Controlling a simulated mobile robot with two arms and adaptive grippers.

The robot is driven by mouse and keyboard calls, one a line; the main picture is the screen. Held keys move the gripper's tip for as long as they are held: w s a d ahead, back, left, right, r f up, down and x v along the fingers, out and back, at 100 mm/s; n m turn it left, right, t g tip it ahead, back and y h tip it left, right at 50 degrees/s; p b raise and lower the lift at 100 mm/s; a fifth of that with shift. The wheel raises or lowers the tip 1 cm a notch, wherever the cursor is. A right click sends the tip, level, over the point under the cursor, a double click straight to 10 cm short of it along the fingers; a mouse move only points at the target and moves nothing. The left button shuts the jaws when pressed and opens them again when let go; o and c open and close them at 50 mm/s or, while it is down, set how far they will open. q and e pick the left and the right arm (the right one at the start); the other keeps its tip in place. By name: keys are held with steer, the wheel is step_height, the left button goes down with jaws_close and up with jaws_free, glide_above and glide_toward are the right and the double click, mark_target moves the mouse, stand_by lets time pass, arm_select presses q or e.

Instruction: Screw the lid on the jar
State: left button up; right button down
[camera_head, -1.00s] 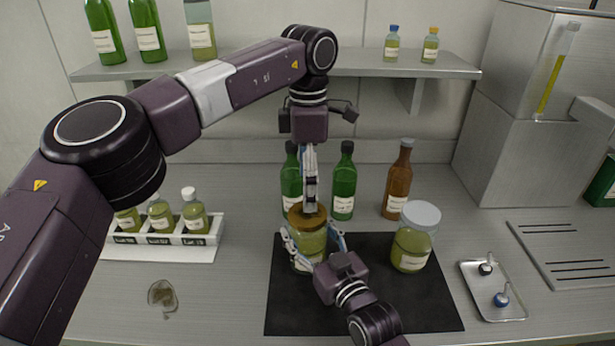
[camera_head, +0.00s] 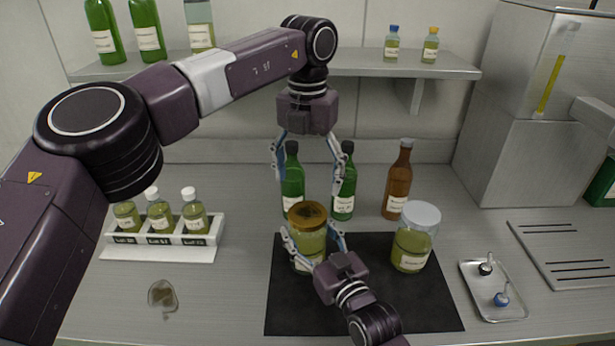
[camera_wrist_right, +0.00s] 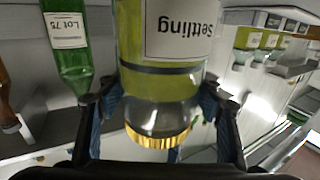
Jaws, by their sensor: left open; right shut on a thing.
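The jar (camera_head: 309,245) of yellow-green liquid stands upright on the black mat (camera_head: 290,318), with the gold-brown lid (camera_head: 308,215) sitting on its top. My right gripper (camera_head: 313,240) is shut around the jar's sides from the front. In the right wrist view the jar (camera_wrist_right: 160,80) appears upside down between the fingers, with a label reading "Settling" and the lid's gold edge (camera_wrist_right: 158,137) at the bottom. My left gripper (camera_head: 307,165) is open and empty above the lid, its fingers spread wide and apart from it. How tightly the lid sits cannot be told.
A second jar with a pale lid (camera_head: 412,240) stands on the mat's right. Green bottles (camera_head: 343,185) and a brown bottle (camera_head: 398,180) stand behind. A small metal tray (camera_head: 490,312) lies right, a white bottle rack (camera_head: 160,252) left.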

mark_target(308, 213)
arm_select(q)
steer(key=shift+f, duration=4.05)
steer(key=shift+c, duration=0.6)
steer(key=c, duration=1.1)
steer(key=o, duration=1.4)
steer(key=shift+c, duration=0.2)
steer(key=shift+r, duration=0.15)
step_height(308, 213, up, 12)
